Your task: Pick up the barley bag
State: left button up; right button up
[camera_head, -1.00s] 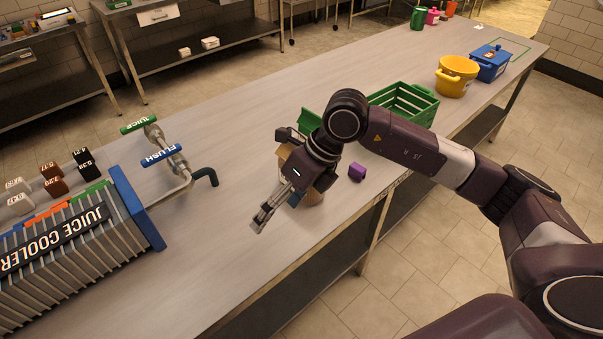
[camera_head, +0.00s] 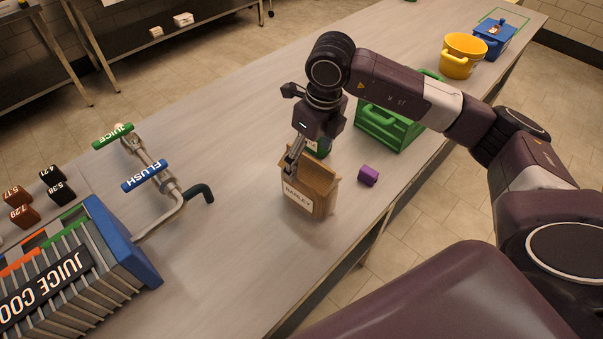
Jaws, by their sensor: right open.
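The barley bag (camera_head: 307,199) is a brown paper bag with an open top and a white label reading BARLEY. It stands upright on the long grey table, right of the middle of the head view. My right gripper (camera_head: 292,163) is open, with its fingers pointing down at the bag's top left edge. The fingers overlap the bag's rim in the picture; I cannot tell whether they touch it. My left gripper is out of view.
A purple block (camera_head: 368,175) lies right of the bag. A green crate (camera_head: 388,128) and a small green thing stand behind it. A yellow pot (camera_head: 462,56) and blue box (camera_head: 494,40) are at the far right. The juice cooler (camera_head: 70,275) and its pipes (camera_head: 165,190) are left.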

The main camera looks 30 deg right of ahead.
aim_at(308, 173)
jog(key=shift+s+f, duration=0.2)
jog(key=shift+f, duration=0.2)
jog(key=shift+s+a+f+p, duration=0.15)
jog(key=shift+s+f+p, duration=0.2)
jog(key=shift+f+p, duration=0.35)
jog(key=f, duration=0.1)
jog(key=f+p, duration=0.1)
jog(key=shift+w+a+f, duration=0.1)
jog(key=shift+w+f, duration=0.5)
jog(key=shift+f, duration=0.55)
jog(key=shift+s, duration=0.1)
jog(key=shift+f, duration=0.15)
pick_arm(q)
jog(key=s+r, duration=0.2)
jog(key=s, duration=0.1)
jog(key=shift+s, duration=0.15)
pick_arm(e)
jog(key=shift+f, duration=0.1)
pick_arm(q)
jog(key=shift+b, duration=0.3)
